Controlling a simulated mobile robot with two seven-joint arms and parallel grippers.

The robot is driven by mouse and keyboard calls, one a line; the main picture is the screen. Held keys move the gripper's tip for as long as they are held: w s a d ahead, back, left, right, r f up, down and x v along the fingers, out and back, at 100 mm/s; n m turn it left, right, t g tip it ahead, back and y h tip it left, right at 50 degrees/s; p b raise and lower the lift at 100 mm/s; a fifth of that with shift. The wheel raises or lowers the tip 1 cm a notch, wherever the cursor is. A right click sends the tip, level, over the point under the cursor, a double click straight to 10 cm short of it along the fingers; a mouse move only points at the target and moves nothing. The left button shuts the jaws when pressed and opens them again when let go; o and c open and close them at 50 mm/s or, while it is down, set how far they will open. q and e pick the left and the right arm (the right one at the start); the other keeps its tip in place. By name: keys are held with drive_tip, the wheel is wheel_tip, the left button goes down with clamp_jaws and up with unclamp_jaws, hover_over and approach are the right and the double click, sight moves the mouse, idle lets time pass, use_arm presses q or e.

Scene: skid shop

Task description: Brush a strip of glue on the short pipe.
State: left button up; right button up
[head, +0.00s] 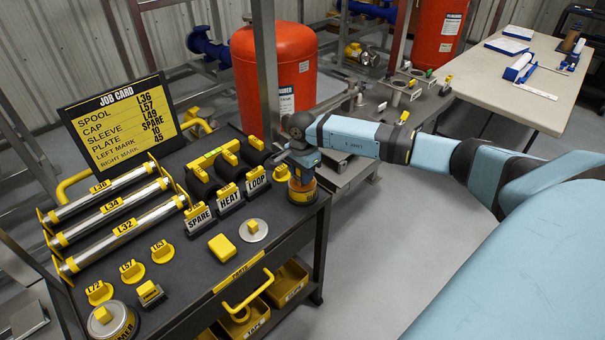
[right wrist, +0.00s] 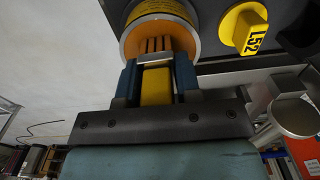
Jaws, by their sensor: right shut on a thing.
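My right gripper (head: 300,165) points down over an open can with orange contents (head: 302,193) at the right end of the cart. In the right wrist view its blue fingers (right wrist: 157,82) are shut on the yellow handle of a brush (right wrist: 156,88). The brush's pale ferrule and bristles reach into the can (right wrist: 128,36), over the orange inside. I cannot tell how much glue is on the bristles. A grey pipe-like piece (head: 333,105) stands behind the gripper on the bench; I cannot tell if it is the short pipe. My left gripper is not in view.
A red tank (head: 274,75) is behind the cart. A pale table (head: 540,85) is at the right.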

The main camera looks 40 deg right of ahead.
idle(0.4)
drive_tip(key=shift+r+p, duration=1.7)
drive_tip(key=shift+r, duration=1.8)
